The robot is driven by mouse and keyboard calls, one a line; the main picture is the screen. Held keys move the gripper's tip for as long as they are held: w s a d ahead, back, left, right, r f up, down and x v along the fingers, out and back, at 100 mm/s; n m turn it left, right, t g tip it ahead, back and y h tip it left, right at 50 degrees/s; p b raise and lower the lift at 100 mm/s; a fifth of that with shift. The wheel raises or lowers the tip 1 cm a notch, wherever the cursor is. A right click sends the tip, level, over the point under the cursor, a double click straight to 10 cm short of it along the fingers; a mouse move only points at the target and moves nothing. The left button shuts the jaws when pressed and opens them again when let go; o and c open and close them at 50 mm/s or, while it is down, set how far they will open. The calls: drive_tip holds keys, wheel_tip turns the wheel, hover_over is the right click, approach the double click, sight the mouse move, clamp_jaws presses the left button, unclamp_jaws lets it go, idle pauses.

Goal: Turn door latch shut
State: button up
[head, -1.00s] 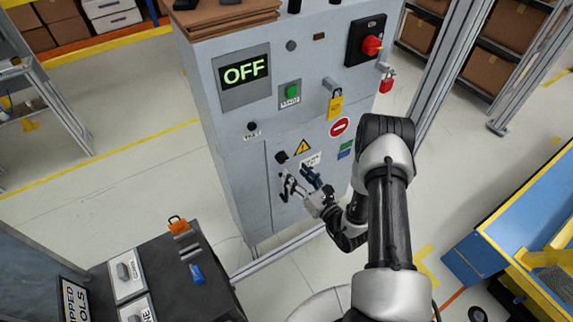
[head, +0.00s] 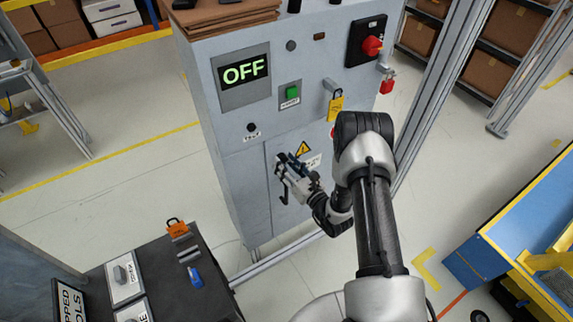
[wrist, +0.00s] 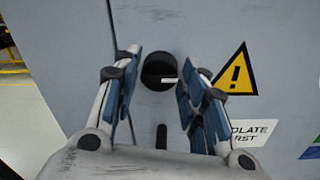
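The door latch (wrist: 157,71) is a round black knob with a short, nearly level white mark, seen in the wrist view on the grey cabinet door (wrist: 215,35). My gripper (wrist: 158,92) is open, with its two blue-padded fingers apart on the left and right of the knob. I cannot tell whether the pads touch it. In the head view my gripper (head: 281,176) is at the front of the cabinet (head: 237,165), left of the warning triangle (head: 303,149), and hides the latch. A dark upright piece (wrist: 161,137) shows below the knob.
The cabinet's screen (head: 242,71) reads OFF. A green button (head: 292,92), a yellow padlock (head: 335,106) and a red rotary switch (head: 372,46) sit above the door. A dark tool cart (head: 190,272) stands at lower left. Floor left of the cabinet is clear.

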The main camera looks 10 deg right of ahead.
drive_tip(key=c, duration=0.6)
drive_tip(key=shift+n, duration=0.4)
drive_tip(key=n+b, duration=0.1)
drive_tip(key=n, duration=0.6)
drive_tip(key=shift+b, duration=0.35)
drive_tip(key=n+b, duration=0.1)
drive_tip(key=n, duration=0.4)
drive_tip(key=shift+a+h+b, duration=0.1)
drive_tip(key=shift+h+b, duration=0.2)
drive_tip(key=shift+h, duration=0.1)
drive_tip(key=shift+n+b, duration=0.85)
drive_tip(key=shift+n, duration=1.35)
